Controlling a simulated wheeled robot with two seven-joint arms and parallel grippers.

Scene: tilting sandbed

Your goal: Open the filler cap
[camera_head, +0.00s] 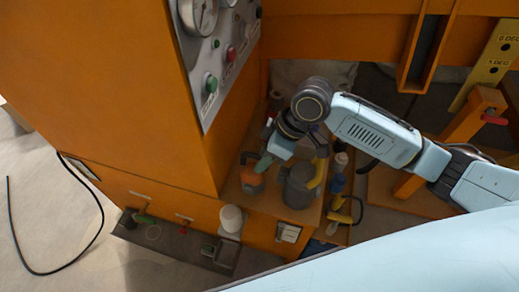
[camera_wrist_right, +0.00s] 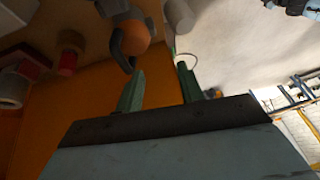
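My right gripper (camera_head: 263,163) reaches down beside the orange cabinet, over the shelf at its foot. In the right wrist view its two green fingers (camera_wrist_right: 160,82) stand apart with nothing between them. A rounded orange object with a black curved handle (camera_head: 251,181) is just below the fingertips; it also shows in the wrist view (camera_wrist_right: 134,38), beyond the left finger. I cannot tell whether it touches a finger. No part can be clearly picked out as the filler cap. My left gripper is not seen.
A white rounded container (camera_head: 231,218) stands at the shelf's front. The control panel (camera_head: 213,50) is on the cabinet above. A black cable (camera_head: 88,240) lies on the floor at left.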

